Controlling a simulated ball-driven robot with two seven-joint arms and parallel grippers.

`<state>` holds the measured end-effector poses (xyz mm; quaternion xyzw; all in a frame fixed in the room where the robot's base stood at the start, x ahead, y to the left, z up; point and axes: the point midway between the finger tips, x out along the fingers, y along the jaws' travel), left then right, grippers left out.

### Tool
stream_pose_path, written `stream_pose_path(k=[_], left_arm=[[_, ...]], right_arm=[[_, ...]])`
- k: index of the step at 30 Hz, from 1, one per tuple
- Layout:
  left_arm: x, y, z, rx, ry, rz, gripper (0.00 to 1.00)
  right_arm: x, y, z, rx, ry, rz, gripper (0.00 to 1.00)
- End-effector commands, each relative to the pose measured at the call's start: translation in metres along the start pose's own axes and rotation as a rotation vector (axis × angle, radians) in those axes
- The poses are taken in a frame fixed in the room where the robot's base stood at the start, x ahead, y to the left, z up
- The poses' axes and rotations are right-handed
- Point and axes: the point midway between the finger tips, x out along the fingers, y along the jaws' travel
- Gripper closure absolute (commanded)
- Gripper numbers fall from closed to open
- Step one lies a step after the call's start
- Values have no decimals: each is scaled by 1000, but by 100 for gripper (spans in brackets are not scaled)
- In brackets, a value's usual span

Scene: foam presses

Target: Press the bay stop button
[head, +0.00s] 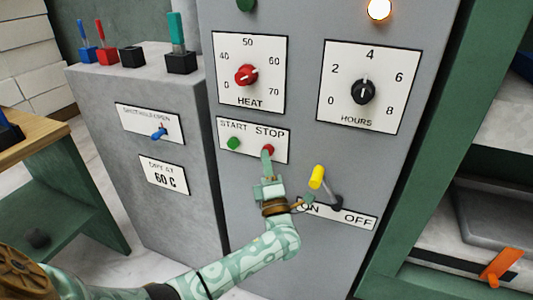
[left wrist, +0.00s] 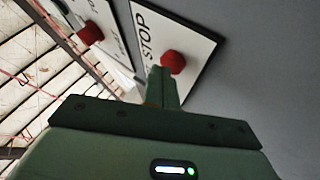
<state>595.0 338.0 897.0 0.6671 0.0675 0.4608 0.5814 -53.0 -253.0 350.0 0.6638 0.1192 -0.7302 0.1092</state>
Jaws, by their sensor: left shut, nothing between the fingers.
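The red stop button (head: 268,149) sits under the word STOP on a white START/STOP plate on the grey cabinet. It also shows in the left wrist view (left wrist: 173,62). The green start button (head: 233,143) is to its left. My left gripper (head: 267,158) is shut and empty, its fingertips at the lower edge of the red button in the head view. In the left wrist view the fingertips (left wrist: 162,74) overlap the button's near side. I cannot tell whether they touch it. My right gripper is not in view.
A yellow-handled lever (head: 317,177) by the ON/OFF plate is close to the right of my left gripper. The red HEAT knob (head: 246,75) and black HOURS knob (head: 363,91) are above.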

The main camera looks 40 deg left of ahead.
Motion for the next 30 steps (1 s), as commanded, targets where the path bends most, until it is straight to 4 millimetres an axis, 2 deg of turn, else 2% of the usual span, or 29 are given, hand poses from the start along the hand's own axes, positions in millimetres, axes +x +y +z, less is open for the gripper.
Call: stream_pose_path(k=[11,20,30], left_arm=[[-1,2,-1,0,0,1,100],[-11,10,-8,-1,0,1,100],[-14,10,-10,0,0,0,100]], right_arm=[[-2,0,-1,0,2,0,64],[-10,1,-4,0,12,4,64],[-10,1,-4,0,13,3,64]])
